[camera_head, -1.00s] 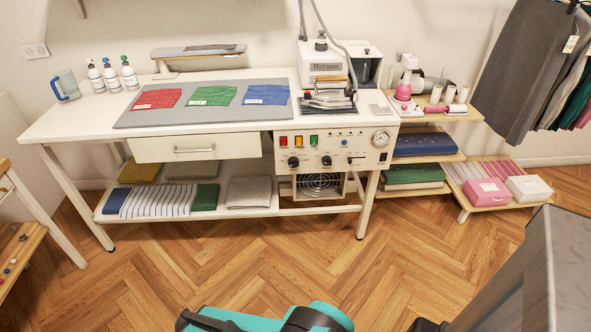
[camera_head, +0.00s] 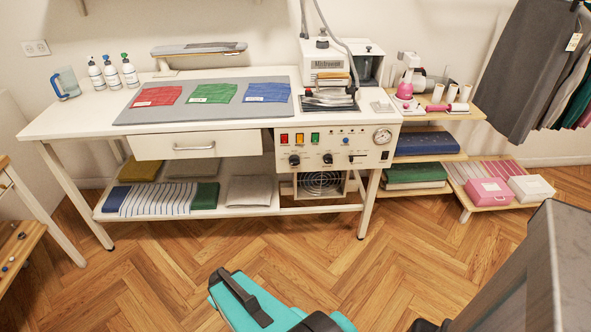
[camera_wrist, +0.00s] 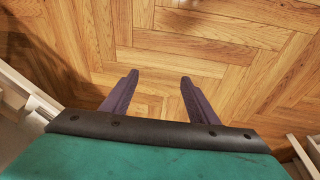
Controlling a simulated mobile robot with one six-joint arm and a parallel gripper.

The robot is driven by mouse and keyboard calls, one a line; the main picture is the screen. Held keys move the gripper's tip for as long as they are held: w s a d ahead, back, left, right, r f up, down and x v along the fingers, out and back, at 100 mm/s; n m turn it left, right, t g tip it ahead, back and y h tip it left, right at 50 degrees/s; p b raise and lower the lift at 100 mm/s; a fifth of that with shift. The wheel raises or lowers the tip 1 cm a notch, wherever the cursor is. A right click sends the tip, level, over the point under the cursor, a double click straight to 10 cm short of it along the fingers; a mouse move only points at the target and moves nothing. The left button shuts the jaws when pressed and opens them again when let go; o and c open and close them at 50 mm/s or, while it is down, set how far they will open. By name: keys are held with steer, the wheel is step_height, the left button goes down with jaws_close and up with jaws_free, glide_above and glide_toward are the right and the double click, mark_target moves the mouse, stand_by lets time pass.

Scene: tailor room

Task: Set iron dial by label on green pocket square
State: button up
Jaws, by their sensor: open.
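The green pocket square (camera_head: 212,93) lies on the grey pressing mat (camera_head: 137,114), between the red square (camera_head: 157,95) and the blue square (camera_head: 267,92). A small white label (camera_head: 198,100) is on its lower left part; its marking is too small to read. The iron (camera_head: 330,83) stands on its rest at the table's right. I cannot make out its dial. A front panel (camera_head: 335,148) below carries several black knobs (camera_head: 327,158). My gripper (camera_wrist: 160,82) is open and empty above the wooden floor in the wrist view, away from the table. The head view does not show its fingers.
The white table (camera_head: 75,125) has a drawer (camera_head: 193,147) and a lower shelf with folded cloths. A low wooden shelf (camera_head: 490,190) is at the right. The floor (camera_head: 160,255) in front is clear.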

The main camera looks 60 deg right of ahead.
steer(key=w+d+r+m+t+h+b, duration=0.1)
steer(key=d+r+t+h, duration=0.15)
steer(key=d, duration=0.55)
steer(key=w+d+r+t+h, duration=0.15)
steer(key=d+r, duration=0.25)
steer(key=d, duration=0.4)
steer(key=w+d+r+m+t+h+b, duration=0.15)
steer(key=d+r, duration=0.25)
steer(key=d, duration=0.4)
steer(key=s+d+r+t+h, duration=0.2)
steer(key=s+d+r, duration=0.3)
steer(key=d+r, duration=0.3)
steer(key=s+d+r+n+t+h, duration=0.1)
steer(key=s+d+r+h, duration=0.3)
steer(key=d+r, duration=0.4)
steer(key=shift+s+d+r+t+b, duration=0.25)
steer(key=shift+s+t+b, duration=0.15)
steer(key=shift+t, duration=0.25)
steer(key=shift+w+d+f+n+b, duration=0.1)
steer(key=shift+w+f+n+b, duration=0.05)
steer(key=shift+n+b, duration=0.25)
steer(key=b+x, duration=0.4)
steer(key=b, duration=0.5)
steer(key=shift+w+d, duration=0.3)
